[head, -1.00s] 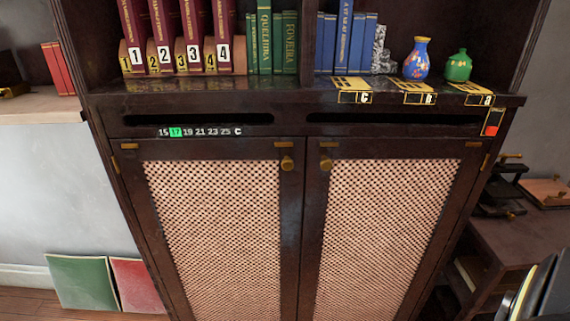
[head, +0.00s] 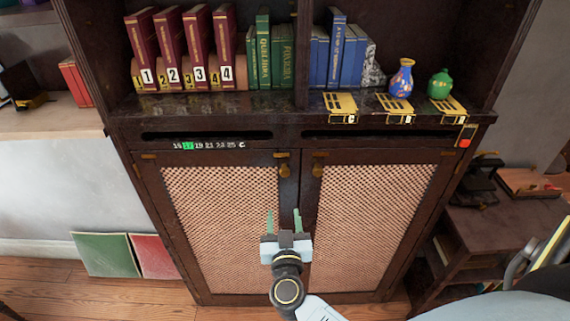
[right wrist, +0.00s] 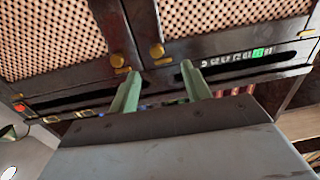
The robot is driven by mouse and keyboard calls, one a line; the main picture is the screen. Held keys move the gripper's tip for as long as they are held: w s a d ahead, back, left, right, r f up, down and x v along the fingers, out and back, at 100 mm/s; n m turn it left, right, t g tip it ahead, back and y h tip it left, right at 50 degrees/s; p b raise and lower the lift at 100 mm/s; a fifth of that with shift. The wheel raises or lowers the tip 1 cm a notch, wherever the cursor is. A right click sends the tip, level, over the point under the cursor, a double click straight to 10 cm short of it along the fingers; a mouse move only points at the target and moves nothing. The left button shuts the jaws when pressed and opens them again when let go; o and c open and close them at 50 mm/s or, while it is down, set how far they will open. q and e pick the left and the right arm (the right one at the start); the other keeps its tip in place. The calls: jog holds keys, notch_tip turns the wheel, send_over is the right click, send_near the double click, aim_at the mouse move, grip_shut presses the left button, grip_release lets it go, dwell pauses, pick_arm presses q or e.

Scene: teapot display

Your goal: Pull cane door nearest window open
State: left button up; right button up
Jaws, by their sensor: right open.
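Two cane doors stand shut side by side on the dark cabinet: the left cane door (head: 221,215) and the right cane door (head: 375,215). Each has a brass knob near its upper inner corner, the left knob (head: 284,170) and the right knob (head: 318,170). No window shows, so I cannot tell which door is nearest it. My right gripper (head: 283,220) is open and empty, below the knobs in the picture, in front of the left door's inner edge. In the right wrist view, which is upside down, its fingers (right wrist: 160,74) point toward the knobs (right wrist: 157,50), apart from them. My left gripper is out of view.
Above the doors, a shelf holds numbered red books (head: 172,50), green books, blue books (head: 340,50), a blue vase (head: 401,78) and a green pot (head: 440,84). Green and red panels (head: 104,254) lean on the wall at left. A side table (head: 500,220) stands right. Wooden floor shows in front.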

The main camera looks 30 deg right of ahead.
aim_at(285, 174)
jog(key=shift+m, duration=0.3)
jog(key=x, duration=0.4)
jog(key=r+x, duration=0.1)
jog(key=x, duration=0.4)
jog(key=d+b+x, duration=0.1)
jog(key=x, duration=0.3)
jog(key=shift+d+r, duration=0.15)
jog(key=shift+r, duration=0.25)
jog(key=shift+g+h, duration=0.3)
jog(key=shift+h, duration=0.1)
grip_shut()
